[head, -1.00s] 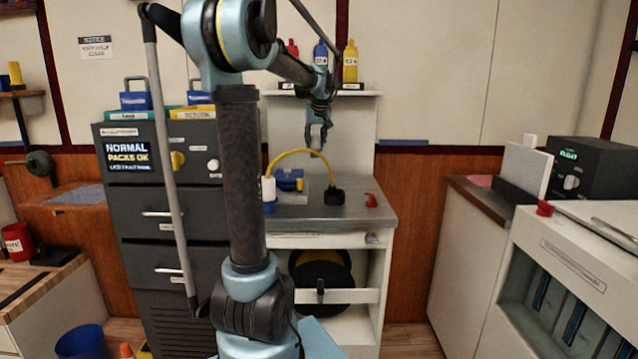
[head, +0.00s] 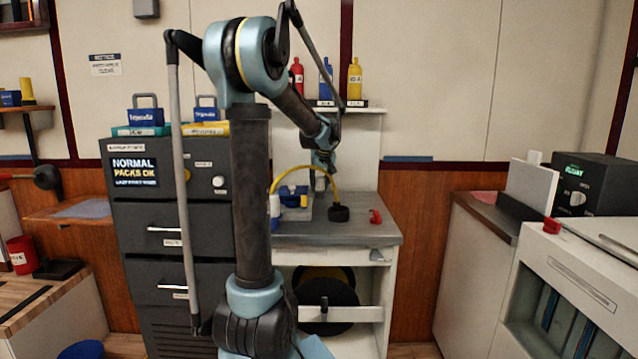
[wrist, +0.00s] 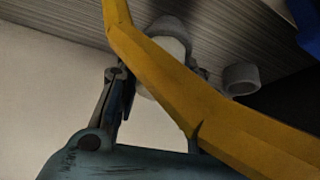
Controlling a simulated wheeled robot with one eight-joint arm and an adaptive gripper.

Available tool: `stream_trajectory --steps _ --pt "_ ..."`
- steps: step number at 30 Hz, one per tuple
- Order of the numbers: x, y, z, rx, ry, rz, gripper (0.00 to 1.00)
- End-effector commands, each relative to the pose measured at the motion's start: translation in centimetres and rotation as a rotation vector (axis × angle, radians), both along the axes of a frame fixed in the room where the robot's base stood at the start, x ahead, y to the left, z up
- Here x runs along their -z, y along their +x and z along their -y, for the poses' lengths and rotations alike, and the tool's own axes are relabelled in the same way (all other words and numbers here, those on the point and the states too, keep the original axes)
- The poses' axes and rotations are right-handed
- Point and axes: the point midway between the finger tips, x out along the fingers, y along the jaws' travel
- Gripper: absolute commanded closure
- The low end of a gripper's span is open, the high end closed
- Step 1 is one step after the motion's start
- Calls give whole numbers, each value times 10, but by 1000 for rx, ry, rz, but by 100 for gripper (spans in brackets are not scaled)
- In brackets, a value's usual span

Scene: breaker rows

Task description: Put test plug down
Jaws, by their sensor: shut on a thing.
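My gripper (head: 323,168) is low over the grey worktop (head: 365,232), behind the yellow cable. In the wrist view my gripper (wrist: 150,95) has its fingers on either side of a white cylindrical piece with a grey end, which I take to be the test plug (wrist: 172,50). The yellow cable (wrist: 190,95) crosses in front and hides part of it. In the head view a pale piece shows below the fingers. The yellow cable (head: 307,170) arches from a white-and-blue piece (head: 275,210) to a round black piece (head: 338,213) on the worktop.
A blue block (head: 292,194) sits behind the cable's left side. A red piece (head: 375,216) lies on the right of the worktop. Red, blue and yellow bottles (head: 354,78) stand on a shelf above. A dark cabinet (head: 150,215) stands at left.

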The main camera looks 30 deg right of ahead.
Motion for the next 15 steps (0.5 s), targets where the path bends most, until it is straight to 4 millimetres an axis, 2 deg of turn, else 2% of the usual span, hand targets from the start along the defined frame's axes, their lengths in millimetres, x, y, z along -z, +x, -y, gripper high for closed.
stream_trajectory --steps 8,9,11,15 --pt "2 0 0 0 0 0 93" --pt "1 0 0 0 0 0 56" --pt "1 0 0 0 0 0 45" --pt "1 0 0 0 0 0 45"
